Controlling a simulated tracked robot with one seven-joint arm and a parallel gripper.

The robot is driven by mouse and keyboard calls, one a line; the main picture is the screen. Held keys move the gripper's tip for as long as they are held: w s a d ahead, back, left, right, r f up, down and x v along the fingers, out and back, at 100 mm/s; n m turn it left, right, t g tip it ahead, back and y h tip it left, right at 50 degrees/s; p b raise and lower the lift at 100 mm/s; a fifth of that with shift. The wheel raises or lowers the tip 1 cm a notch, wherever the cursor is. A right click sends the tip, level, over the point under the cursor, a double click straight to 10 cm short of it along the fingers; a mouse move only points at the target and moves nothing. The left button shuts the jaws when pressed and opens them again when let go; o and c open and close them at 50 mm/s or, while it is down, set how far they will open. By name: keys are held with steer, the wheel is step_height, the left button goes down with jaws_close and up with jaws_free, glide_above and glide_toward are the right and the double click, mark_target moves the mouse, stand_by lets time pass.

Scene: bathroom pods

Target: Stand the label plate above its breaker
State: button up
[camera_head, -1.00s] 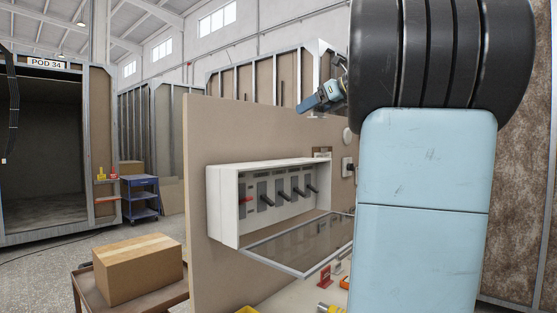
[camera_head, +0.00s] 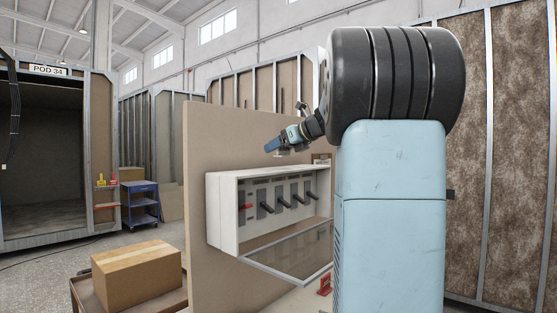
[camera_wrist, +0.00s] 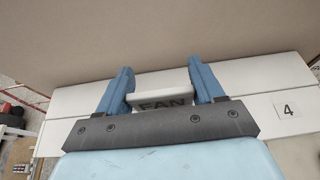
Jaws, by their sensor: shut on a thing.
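My gripper (camera_head: 275,146) is above the open white breaker box (camera_head: 222,212), which is mounted on a tan panel. In the wrist view its two blue fingers (camera_wrist: 163,92) are shut on the label plate (camera_wrist: 165,102), a small pale plate with dark "FAN" lettering. Whether the plate touches this surface I cannot tell. Several breakers (camera_head: 283,198) with dark levers, and one red lever (camera_head: 246,207), sit in a row inside the box.
The box's clear cover (camera_head: 290,250) hangs open at the front. The tan panel (camera_head: 200,140) rises close behind the box. A cardboard box (camera_head: 137,273) stands at lower left, with a blue cart (camera_head: 140,203) further back. Air above the box's left half looks free.

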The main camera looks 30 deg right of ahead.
mark_target(285, 155)
steer(key=shift+w+a+f, duration=0.1)
steer(key=shift+w+f, duration=0.05)
steer(key=shift+f, duration=0.8)
steer(key=shift+w+f, duration=0.15)
steer(key=shift+f, duration=0.75)
steer(key=shift+f, duration=0.1)
steer(key=o, duration=1)
steer(key=v, duration=1.2)
